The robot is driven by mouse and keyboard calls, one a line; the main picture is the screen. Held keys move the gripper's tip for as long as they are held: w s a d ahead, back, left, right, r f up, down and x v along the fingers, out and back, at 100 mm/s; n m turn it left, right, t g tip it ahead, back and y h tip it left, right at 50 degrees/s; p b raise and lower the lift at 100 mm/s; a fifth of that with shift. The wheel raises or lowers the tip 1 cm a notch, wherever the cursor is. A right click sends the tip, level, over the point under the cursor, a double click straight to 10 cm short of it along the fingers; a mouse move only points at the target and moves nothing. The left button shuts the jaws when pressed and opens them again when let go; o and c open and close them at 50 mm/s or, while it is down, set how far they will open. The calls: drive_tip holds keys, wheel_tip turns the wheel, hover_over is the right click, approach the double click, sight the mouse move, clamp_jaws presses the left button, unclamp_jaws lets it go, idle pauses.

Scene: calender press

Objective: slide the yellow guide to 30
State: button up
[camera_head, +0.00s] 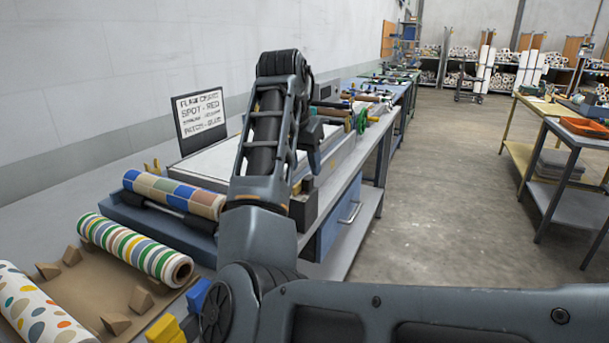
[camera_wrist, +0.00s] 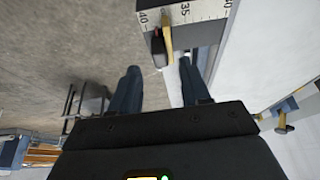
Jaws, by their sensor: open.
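In the wrist view, the yellow guide (camera_wrist: 167,38) is a narrow yellow bar with a dark knob beside it. It stands across a pale scale (camera_wrist: 205,10) marked 40, 35 and 30, between the 40 and 35 marks. My gripper (camera_wrist: 159,68) is open and empty. Its two dark fingers point toward the guide, with the guide's near end in line with the gap between them. I cannot tell whether they touch it. In the head view my arm reaches over the press bench, and the fingertips are not clear there.
A second yellow piece with a dark knob (camera_wrist: 282,122) shows at the right of the wrist view. In the head view, a patterned roll (camera_head: 172,192) lies left of my arm, and a sign (camera_head: 200,115) stands behind the white bed. The floor aisle (camera_head: 450,160) to the right is clear.

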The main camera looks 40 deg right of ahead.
sight(307, 177)
drive_tip(key=shift+x, duration=2.25)
clamp_jaws()
